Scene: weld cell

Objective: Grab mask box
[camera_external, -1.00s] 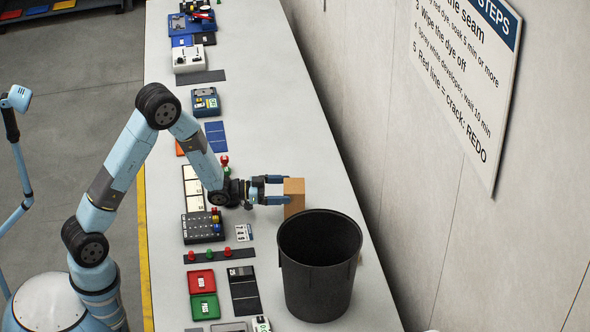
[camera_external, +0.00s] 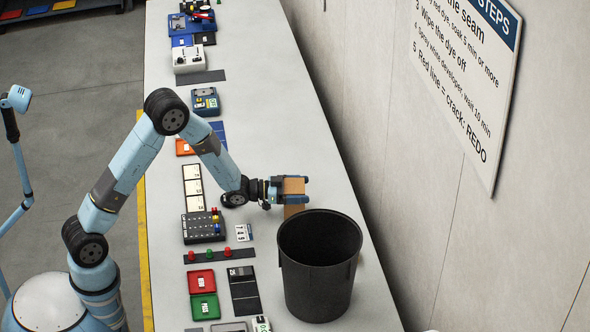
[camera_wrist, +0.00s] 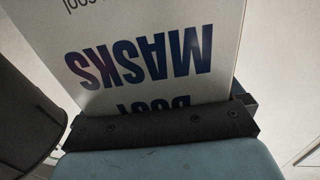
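The mask box (camera_external: 293,187) stands on the bench, brown on top in the external view. In the wrist view its white face (camera_wrist: 150,50) shows "DUST MASKS" upside down, close up. My gripper (camera_external: 294,190) has its two fingers on either side of the box's upper part. In the wrist view a dark gripper edge lies across the lower part of the printed face. I cannot tell whether the fingers press on the box or only surround it. The box's lower part is partly hidden by the gripper and the bin.
A tall black bin (camera_external: 318,275) stands just in front of the box, and its dark wall (camera_wrist: 25,100) shows at left in the wrist view. A keypad-like tray (camera_external: 203,227) and red and green boxes (camera_external: 202,293) lie to the left. The bench behind the box is clear.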

